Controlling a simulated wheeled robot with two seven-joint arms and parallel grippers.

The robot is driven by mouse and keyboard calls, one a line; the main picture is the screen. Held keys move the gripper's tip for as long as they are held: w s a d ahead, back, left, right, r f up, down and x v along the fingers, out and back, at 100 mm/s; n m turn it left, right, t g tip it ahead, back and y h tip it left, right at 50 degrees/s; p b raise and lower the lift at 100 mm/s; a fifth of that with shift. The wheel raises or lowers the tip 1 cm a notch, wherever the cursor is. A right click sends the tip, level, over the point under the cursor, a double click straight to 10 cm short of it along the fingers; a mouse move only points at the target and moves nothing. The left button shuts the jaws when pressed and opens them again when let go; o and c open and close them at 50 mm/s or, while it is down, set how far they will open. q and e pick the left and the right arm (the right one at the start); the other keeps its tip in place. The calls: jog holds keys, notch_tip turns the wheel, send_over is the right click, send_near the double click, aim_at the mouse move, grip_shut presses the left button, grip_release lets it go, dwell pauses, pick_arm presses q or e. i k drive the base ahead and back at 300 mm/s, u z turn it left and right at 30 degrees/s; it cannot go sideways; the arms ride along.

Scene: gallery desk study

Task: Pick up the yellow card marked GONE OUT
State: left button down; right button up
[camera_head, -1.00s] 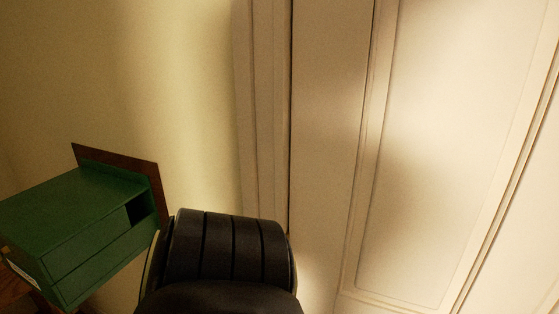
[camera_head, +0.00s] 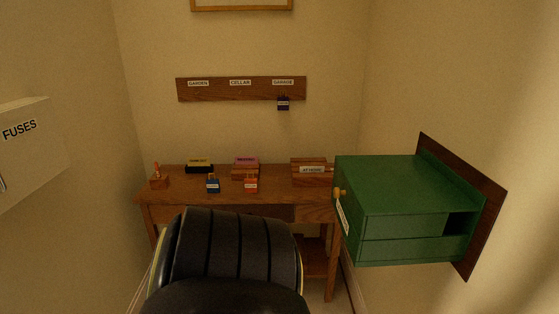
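A small yellow card (camera_head: 199,161) with dark lettering stands at the back left of the wooden desk (camera_head: 290,207). The lettering is too small to read with certainty. The card sits in or on a low black block (camera_head: 199,170). Neither of my grippers is in view.
A pink card (camera_head: 245,161) on a wooden block, a blue tag (camera_head: 213,186), an orange tag (camera_head: 251,186) and a wooden box (camera_head: 309,172) share the desk. A green cabinet (camera_head: 390,195) juts from the right wall. A FUSES box (camera_head: 30,150) juts from the left.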

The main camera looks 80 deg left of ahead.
aim_at(194, 162)
jog(key=u, duration=3.2)
jog(key=i, duration=2.15)
jog(key=u, duration=0.2)
